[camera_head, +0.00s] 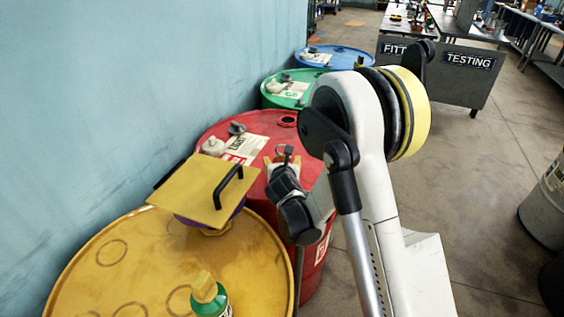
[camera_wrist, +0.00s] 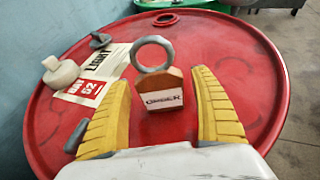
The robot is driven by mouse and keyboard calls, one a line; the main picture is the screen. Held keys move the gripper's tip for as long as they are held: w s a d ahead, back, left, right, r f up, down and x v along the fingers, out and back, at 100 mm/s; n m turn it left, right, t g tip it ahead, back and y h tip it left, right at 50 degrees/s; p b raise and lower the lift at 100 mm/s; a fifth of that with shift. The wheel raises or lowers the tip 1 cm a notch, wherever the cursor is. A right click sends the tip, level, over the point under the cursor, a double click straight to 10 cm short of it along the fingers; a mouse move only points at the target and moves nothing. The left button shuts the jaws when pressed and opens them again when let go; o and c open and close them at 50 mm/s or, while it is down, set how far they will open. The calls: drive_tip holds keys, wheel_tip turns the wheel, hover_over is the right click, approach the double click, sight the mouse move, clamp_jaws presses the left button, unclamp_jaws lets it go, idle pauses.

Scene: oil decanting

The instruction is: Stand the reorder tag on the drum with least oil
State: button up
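The reorder tag (camera_wrist: 160,93) is a brown block with a grey ring on top and a white label whose visible letters read like "ORDER". In the wrist view it appears upright over the red drum (camera_wrist: 240,50); its lower edge is near my gripper's white body. My gripper (camera_wrist: 162,78) is open, with its yellow fingers on either side of the tag and small gaps showing. In the head view my gripper (camera_head: 282,162) is over the red drum (camera_head: 262,127). A yellow drum (camera_head: 85,270), a green drum (camera_head: 302,78) and a blue drum (camera_head: 350,52) also stand along the wall. Their oil levels are not visible.
The red drum top carries a label sheet (camera_head: 243,150), a pale knob (camera_head: 213,146) and a ringed opening (camera_head: 288,121). A yellow square plate with a black handle (camera_head: 205,190) and a green bottle (camera_head: 210,305) are at the yellow drum. Floor is clear to the right before a grey drum (camera_head: 548,205).

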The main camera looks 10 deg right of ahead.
drive_tip(key=shift+r, duration=0.15)
drive_tip(key=shift+s+r+p, duration=0.2)
drive_tip(key=shift+s+p, duration=0.1)
drive_tip(key=shift+p, duration=0.05)
drive_tip(key=p+v, duration=0.1)
drive_tip(key=v, duration=1)
drive_tip(key=shift+s+r+p, duration=0.15)
drive_tip(key=shift+p, duration=0.15)
drive_tip(key=s+d+r+m+g, duration=0.4)
drive_tip(key=s+r+m, duration=0.45)
drive_tip(key=m, duration=0.75)
drive_tip(key=s+r+m+g+y, duration=0.1)
drive_tip(key=s+m+g+y, duration=0.1)
drive_tip(key=s+m, duration=1.5)
drive_tip(key=shift+s+m+y, duration=0.3)
drive_tip(key=shift+s+m, duration=0.1)
drive_tip(key=shift+s, duration=0.15)
